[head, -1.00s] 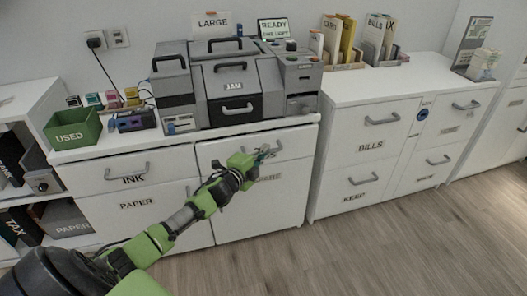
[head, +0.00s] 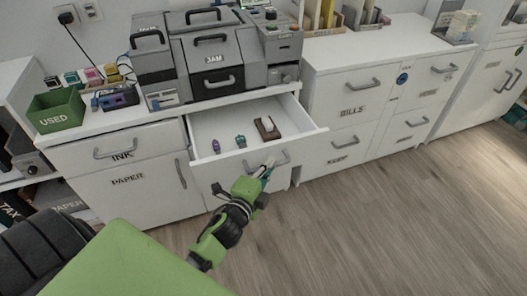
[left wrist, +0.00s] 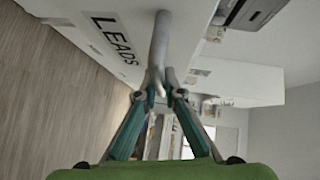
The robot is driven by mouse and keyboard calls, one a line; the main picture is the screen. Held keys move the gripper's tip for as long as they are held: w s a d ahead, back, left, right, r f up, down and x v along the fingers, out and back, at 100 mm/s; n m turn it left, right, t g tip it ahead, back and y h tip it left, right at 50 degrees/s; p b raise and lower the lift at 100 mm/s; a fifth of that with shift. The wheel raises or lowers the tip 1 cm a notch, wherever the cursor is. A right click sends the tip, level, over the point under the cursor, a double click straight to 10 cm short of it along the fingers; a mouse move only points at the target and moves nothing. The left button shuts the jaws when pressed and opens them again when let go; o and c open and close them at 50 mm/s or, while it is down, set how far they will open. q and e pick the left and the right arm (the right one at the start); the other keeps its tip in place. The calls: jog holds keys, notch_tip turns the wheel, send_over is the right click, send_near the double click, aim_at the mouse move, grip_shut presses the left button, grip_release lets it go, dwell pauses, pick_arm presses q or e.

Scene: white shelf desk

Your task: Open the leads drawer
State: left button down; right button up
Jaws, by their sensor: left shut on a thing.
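The leads drawer (head: 222,122) stands pulled out under the printer in the head view. Its front carries the word LEADS (left wrist: 112,38) in the left wrist view. My left gripper (head: 267,170) is shut on the drawer's grey handle (head: 284,157). In the left wrist view the handle (left wrist: 159,45) runs between the fingertips of my left gripper (left wrist: 163,91). Inside the drawer lie a small purple item (head: 216,146), a small teal item (head: 241,141) and a brown block with a pale piece (head: 267,128). My right gripper is not in view.
A grey machine marked JAM (head: 216,60) stands on the desk above the drawer. A green USED bin (head: 56,110) is at the left. The INK drawer (head: 122,152) and the BILLS drawer (head: 352,106) are shut. The wooden floor (head: 390,210) is free at the right.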

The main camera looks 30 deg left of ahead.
pick_arm(q)
jog(key=shift+s+d, duration=0.75)
jog(key=shift+d, duration=0.1)
jog(key=c, duration=2.1)
grip_release()
jog(key=shift+c, duration=0.2)
jog(key=s+r, duration=0.1)
jog(key=s, duration=1)
jog(key=shift+s+d+r, duration=0.35)
jog(key=shift+s+d, duration=0.05)
jog(key=shift+f, duration=0.1)
